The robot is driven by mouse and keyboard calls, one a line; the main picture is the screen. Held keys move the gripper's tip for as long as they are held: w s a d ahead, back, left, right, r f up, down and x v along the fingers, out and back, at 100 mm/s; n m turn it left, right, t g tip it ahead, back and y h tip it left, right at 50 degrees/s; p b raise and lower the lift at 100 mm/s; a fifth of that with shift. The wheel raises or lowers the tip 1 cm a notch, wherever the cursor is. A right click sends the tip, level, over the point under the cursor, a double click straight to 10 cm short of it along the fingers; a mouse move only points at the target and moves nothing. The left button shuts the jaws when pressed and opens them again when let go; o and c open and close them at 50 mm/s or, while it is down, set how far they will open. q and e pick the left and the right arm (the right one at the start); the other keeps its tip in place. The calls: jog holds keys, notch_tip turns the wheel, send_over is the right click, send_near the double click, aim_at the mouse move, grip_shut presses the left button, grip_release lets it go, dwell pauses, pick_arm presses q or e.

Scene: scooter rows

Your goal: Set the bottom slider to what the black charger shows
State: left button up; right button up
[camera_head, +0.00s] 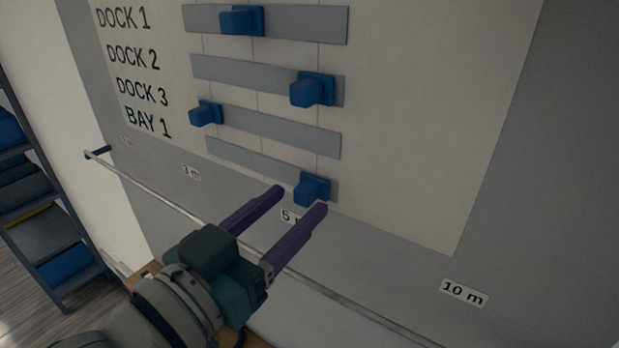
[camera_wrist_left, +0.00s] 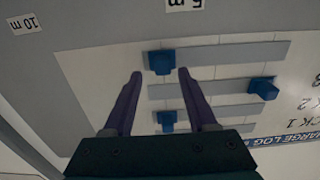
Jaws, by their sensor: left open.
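The bottom slider (camera_head: 312,188) is a blue knob at the right end of the lowest grey track (camera_head: 255,163), in the row that seems to be BAY 1. My left gripper (camera_head: 298,198) is open, its purple fingertips close below the knob. In the left wrist view, which is upside down, the bottom slider (camera_wrist_left: 160,62) shows between the fingertips (camera_wrist_left: 160,74); I cannot tell whether they touch it. The black charger is in neither view. My right gripper is not in view.
Three more blue sliders, top (camera_head: 241,20), second (camera_head: 312,89) and third (camera_head: 206,113), sit on tracks above. A thin metal rail (camera_head: 150,190) runs along the wall below the board. A shelf rack (camera_head: 45,215) stands at left. The board's right part is clear.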

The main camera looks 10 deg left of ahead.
pick_arm(q)
jog(key=b+v, duration=0.2)
jog(key=v, duration=0.6)
jog(key=shift+s, duration=0.3)
jog(key=shift+a, duration=0.1)
jog(key=s+a+n+g+y+p, duration=0.1)
jog(key=s+a+g+y+p, duration=0.1)
jog(key=s+g, duration=0.4)
jog(key=s+a+r+n+g+y+p, duration=0.1)
jog(key=s+a+g+y+p, duration=0.2)
jog(key=s+g+p, duration=0.3)
jog(key=shift+s+a+g+y, duration=0.35)
jog(key=shift+s+g+y, duration=0.25)
jog(key=shift+s, duration=0.4)
dwell(1.4)
